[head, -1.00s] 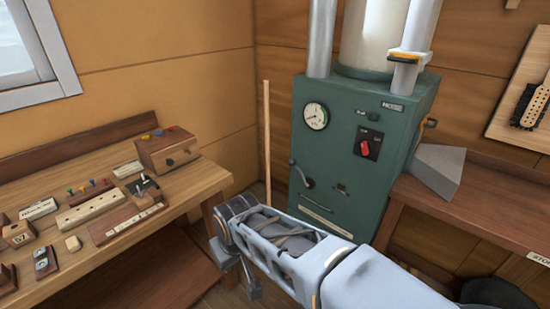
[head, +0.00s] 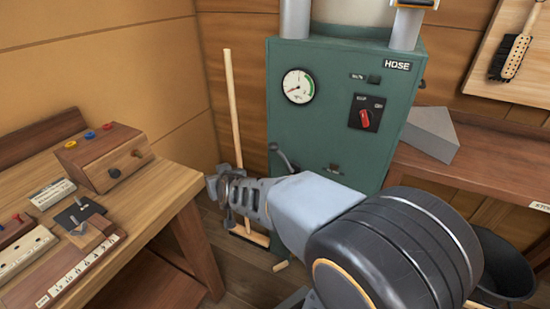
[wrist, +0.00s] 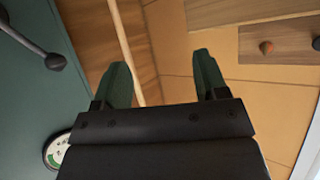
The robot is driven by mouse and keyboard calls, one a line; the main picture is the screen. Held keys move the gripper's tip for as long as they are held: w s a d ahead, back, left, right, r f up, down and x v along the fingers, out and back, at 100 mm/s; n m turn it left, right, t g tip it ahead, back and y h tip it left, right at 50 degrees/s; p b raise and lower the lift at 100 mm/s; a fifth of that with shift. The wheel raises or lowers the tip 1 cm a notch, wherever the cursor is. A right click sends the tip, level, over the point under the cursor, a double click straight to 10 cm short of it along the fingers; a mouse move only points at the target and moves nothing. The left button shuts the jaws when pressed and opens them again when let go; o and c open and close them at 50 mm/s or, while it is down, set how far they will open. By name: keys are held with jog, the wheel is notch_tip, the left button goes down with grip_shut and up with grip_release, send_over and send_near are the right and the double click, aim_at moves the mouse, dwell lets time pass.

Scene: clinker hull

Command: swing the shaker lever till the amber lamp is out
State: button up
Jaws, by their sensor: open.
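The green cabinet (head: 320,110) stands in the middle of the head view. In the wrist view my gripper (wrist: 163,68) is open and empty. I cannot make out a lit amber lamp; the lower cabinet front is partly hidden by my arm.
A wooden pole (head: 233,110) leans left of the cabinet, behind the jaws in the wrist view. A workbench (head: 165,190) with small boxes is at left. The cabinet carries a gauge (head: 298,86) and a red switch (head: 365,118). A black bucket (head: 510,265) stands at lower right.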

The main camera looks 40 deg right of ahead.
jog(key=w+d+f+m+t+h+b, duration=0.1)
jog(key=w+d+f+m+h+b, duration=0.15)
jog(key=d+h, duration=0.3)
jog(key=m+g+h+b, duration=0.2)
jog(key=m+h+b, duration=0.1)
jog(key=h, duration=0.4)
send_near(273, 151)
jog(key=b+x, duration=0.1)
jog(key=x, duration=1.1)
jog(key=shift+w+a+r+b, duration=0.1)
jog(key=shift+a+b, duration=0.05)
jog(key=shift+b, duration=0.15)
jog(key=c, duration=1.2)
grip_shut()
